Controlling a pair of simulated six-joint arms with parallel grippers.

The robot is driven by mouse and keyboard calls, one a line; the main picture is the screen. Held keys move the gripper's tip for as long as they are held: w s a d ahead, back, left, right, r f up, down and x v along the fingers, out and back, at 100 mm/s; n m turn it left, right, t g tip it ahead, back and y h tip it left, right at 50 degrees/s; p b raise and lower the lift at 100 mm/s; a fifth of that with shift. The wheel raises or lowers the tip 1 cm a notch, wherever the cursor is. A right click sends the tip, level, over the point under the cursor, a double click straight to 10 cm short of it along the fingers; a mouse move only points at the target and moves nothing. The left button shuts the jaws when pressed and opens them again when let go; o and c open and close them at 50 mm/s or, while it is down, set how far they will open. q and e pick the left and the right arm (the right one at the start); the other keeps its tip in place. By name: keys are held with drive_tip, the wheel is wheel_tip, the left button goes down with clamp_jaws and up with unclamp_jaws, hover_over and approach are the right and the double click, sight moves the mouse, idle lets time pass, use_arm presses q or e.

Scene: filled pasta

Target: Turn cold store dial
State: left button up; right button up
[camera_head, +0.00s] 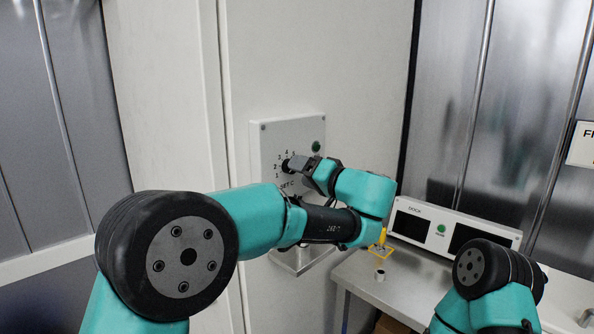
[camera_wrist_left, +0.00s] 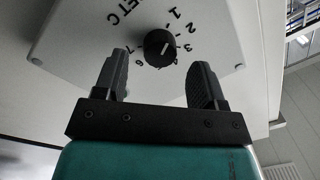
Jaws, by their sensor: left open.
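The cold store dial is a round black knob (camera_wrist_left: 160,48) with a pale pointer line, on a light panel printed with numbers. The panel (camera_head: 265,140) is fixed to the white wall in the head view, where my gripper partly covers the knob. My left gripper (camera_head: 294,164) is at the dial. In the left wrist view its two fingers (camera_wrist_left: 160,75) stand apart on either side of the knob, with gaps showing, so it is open. The panel also shows in the left wrist view (camera_wrist_left: 85,45). My right gripper is not visible; only part of my right arm shows.
A green button (camera_head: 316,147) is on the panel's upper right. A small metal shelf (camera_head: 300,262) juts out below it. A steel bench (camera_head: 375,289) at right carries a white console (camera_head: 455,222) with dark screens, a yellow item (camera_head: 381,243) and a small metal cylinder (camera_head: 379,275).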

use_arm(q)
drive_tip(key=v, duration=1.4)
drive_tip(key=shift+s+d, duration=0.2)
drive_tip(key=shift+s, duration=0.05)
